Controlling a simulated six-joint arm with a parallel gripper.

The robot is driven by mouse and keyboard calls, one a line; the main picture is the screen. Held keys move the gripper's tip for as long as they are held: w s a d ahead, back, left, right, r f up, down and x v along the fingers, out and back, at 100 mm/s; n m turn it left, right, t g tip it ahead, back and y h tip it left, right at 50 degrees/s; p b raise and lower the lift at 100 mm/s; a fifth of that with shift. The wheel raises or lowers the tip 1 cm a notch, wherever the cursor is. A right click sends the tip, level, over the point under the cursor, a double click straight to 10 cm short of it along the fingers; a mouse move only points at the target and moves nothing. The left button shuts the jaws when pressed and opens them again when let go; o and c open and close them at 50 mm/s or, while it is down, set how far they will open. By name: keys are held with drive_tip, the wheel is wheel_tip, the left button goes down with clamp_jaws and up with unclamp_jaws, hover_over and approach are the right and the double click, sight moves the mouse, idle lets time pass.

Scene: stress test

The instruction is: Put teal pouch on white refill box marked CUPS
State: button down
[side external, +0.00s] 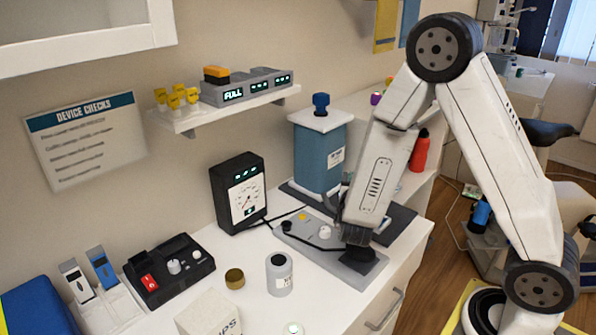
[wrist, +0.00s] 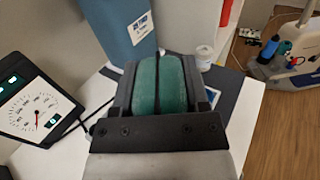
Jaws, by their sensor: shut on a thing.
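The teal pouch (wrist: 146,88) sits between the fingers of my gripper (wrist: 162,80) in the wrist view, and the gripper is shut on it. A thin dark line crosses the middle of the pouch. In the side view my gripper (side external: 357,236) points down over the right part of the counter, and I cannot make out the pouch there. The white refill box (side external: 210,316) stands at the bottom edge of the side view, cut off by the frame, with part of its CUPS lettering showing. My gripper is well to the right of and behind it.
A grey canister (side external: 279,275) and a brass-coloured jar (side external: 235,278) stand between the box and my gripper. A black gauge (side external: 239,193) and a blue tank (side external: 318,157) stand behind. A grey device plate (side external: 322,245) lies by my gripper. A black switch unit (side external: 169,268) is at left.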

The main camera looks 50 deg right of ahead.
drive_tip(key=w+a+r+n+t+y, duration=0.1)
drive_tip(key=w+a+n+t+y, duration=0.2)
drive_tip(key=a, duration=0.7)
drive_tip(key=w+a+r+n+t+y, duration=0.1)
drive_tip(key=a+n+t+y, duration=0.2)
drive_tip(key=a, duration=0.8)
drive_tip(key=w+a+r+n+t+y, duration=0.1)
drive_tip(key=w+a+r+n+y, duration=0.3)
drive_tip(key=a, duration=0.6)
drive_tip(key=n+t+y, duration=0.1)
drive_tip(key=y, duration=0.4)
hover_over(202, 309)
drive_tip(key=shift+f, duration=2.65)
drive_tip(key=shift+f, duration=0.1)
drive_tip(key=shift+f, duration=1.65)
drive_tip(key=shift+f, duration=0.15)
drive_tip(key=shift+c, duration=0.4)
unclamp_jaws()
